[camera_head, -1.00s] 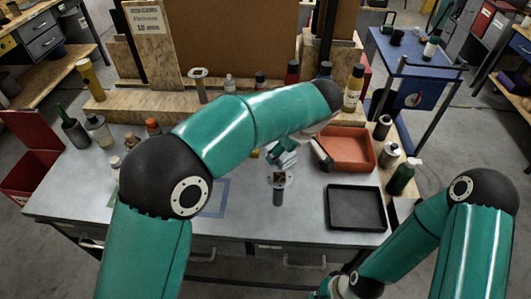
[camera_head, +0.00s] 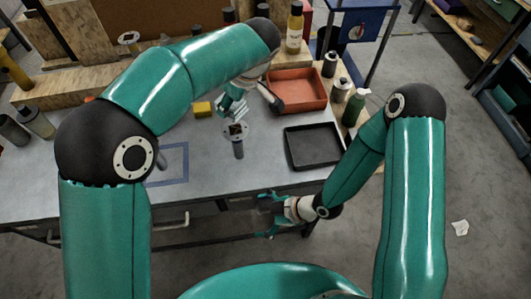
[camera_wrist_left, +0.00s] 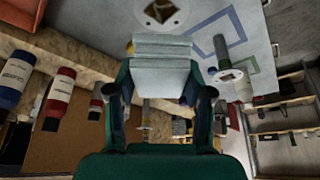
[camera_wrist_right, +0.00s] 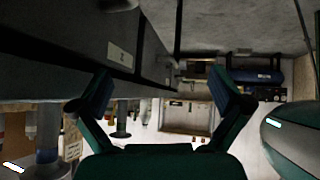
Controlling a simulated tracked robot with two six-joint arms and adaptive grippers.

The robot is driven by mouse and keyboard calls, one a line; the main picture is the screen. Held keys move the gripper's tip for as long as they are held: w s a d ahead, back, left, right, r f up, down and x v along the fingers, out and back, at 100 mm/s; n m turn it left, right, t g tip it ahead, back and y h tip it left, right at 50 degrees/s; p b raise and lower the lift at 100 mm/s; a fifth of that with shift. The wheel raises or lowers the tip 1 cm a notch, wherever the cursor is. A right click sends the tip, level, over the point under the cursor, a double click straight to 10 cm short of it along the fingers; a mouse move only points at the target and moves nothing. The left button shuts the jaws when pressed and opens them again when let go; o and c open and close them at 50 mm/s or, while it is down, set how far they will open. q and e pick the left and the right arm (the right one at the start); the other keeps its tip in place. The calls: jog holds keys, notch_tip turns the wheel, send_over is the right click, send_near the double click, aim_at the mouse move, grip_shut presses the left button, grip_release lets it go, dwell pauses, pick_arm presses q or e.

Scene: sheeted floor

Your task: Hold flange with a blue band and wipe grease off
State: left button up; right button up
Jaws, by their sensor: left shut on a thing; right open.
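A flange (camera_head: 236,130) with a round pale top and a grey stem stands upright on the grey table. A dark diamond-shaped patch marks its top. The flange top also shows in the left wrist view (camera_wrist_left: 160,12). My left gripper (camera_head: 230,107) is just behind the flange, shut on a folded whitish cloth (camera_wrist_left: 162,52); cloth and flange look apart. A second flange (camera_wrist_left: 230,76) is by the blue square outline, mostly hidden by my left arm in the head view. My right gripper (camera_head: 262,215) is open and empty off the table's front edge.
A black tray (camera_head: 289,146) lies right of the flange, a red-orange bin (camera_head: 315,85) behind it. A yellow block (camera_head: 203,108) is left of the cloth. Bottles (camera_head: 354,105) line the right edge. A third flange (camera_head: 128,40) stands on the back ledge.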

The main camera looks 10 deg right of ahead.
notch_tip(320, 180, up, 3)
jog(key=a+n+y, duration=0.2)
jog(key=a+n, duration=0.1)
jog(key=n, duration=0.1)
jog(key=m+t, duration=1.2)
jog(key=m, duration=0.1)
send_near(235, 129)
jog(key=x, duration=1)
jog(key=shift+w+f, duration=0.1)
jog(key=c, duration=1.3)
